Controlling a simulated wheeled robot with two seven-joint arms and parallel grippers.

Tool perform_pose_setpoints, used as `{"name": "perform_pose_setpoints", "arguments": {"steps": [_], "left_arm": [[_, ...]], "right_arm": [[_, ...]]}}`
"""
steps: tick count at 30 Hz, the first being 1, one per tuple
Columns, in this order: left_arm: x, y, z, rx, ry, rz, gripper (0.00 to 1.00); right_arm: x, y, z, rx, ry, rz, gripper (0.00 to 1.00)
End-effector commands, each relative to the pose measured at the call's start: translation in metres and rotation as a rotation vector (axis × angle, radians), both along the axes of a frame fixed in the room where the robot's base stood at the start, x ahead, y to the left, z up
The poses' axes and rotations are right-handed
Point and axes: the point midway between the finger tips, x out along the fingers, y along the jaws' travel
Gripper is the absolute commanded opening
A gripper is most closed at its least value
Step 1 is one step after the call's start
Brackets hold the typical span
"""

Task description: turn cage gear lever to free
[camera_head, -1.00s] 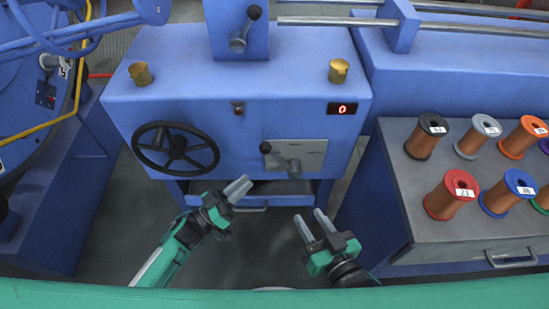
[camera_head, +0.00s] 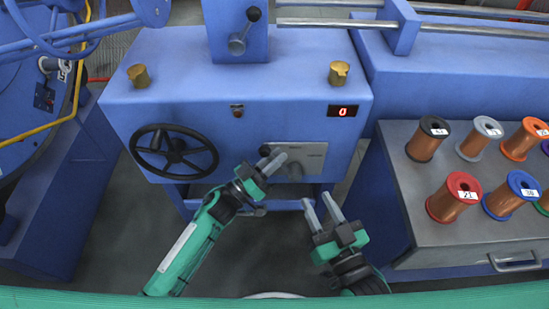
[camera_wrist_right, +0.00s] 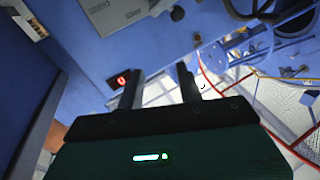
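A lever with a black knob (camera_head: 265,150) is on a light grey plate (camera_head: 312,152) on the front of the blue machine; its knob points up-left. My left gripper (camera_head: 272,161) is at this lever, its fingertips just below and right of the knob, overlapping the lever arm. Whether they touch or grip it cannot be told. My right gripper (camera_head: 321,205) is open and empty, below and right of the plate. Its spread fingers also show in the right wrist view (camera_wrist_right: 160,85). A second lever with a black knob (camera_head: 254,13) stands upright on the upper blue box.
A black handwheel (camera_head: 174,151) is left of the lever. A red display (camera_head: 342,111) reads 0. Two brass cups (camera_head: 139,75) (camera_head: 339,72) stand on the machine top. A grey bench (camera_head: 450,236) with several wire spools is at right. The floor before the machine is open.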

Motion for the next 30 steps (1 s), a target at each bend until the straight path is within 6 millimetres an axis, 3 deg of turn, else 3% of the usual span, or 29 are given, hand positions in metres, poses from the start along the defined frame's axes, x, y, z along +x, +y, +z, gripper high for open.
{"name": "perform_pose_setpoints", "arguments": {"steps": [1, 3, 14, 25, 30], "left_arm": [[0.0, 0.0, 0.0, 0.0, 0.0, 0.0, 0.1], [0.0, 0.0, 0.0, 0.0, 0.0, 0.0, 0.0], [0.0, 0.0, 0.001, 0.004, 0.0, -0.001, 0.0], [0.0, -0.006, 0.006, 0.051, 0.0, 0.0, 0.0], [0.0, -0.012, 0.008, 0.086, 0.0, 0.001, 0.0]], "right_arm": [[0.0, 0.0, 0.0, 0.0, 0.0, 0.0, 0.36], [0.0, 0.0, 0.0, 0.0, 0.0, 0.0, 0.36], [0.0, 0.001, -0.001, -0.004, 0.016, 0.004, 0.36], [-0.039, 0.013, -0.066, -0.103, 0.386, 0.076, 0.36], [-0.036, -0.008, -0.067, -0.193, 0.519, 0.057, 0.36]]}}
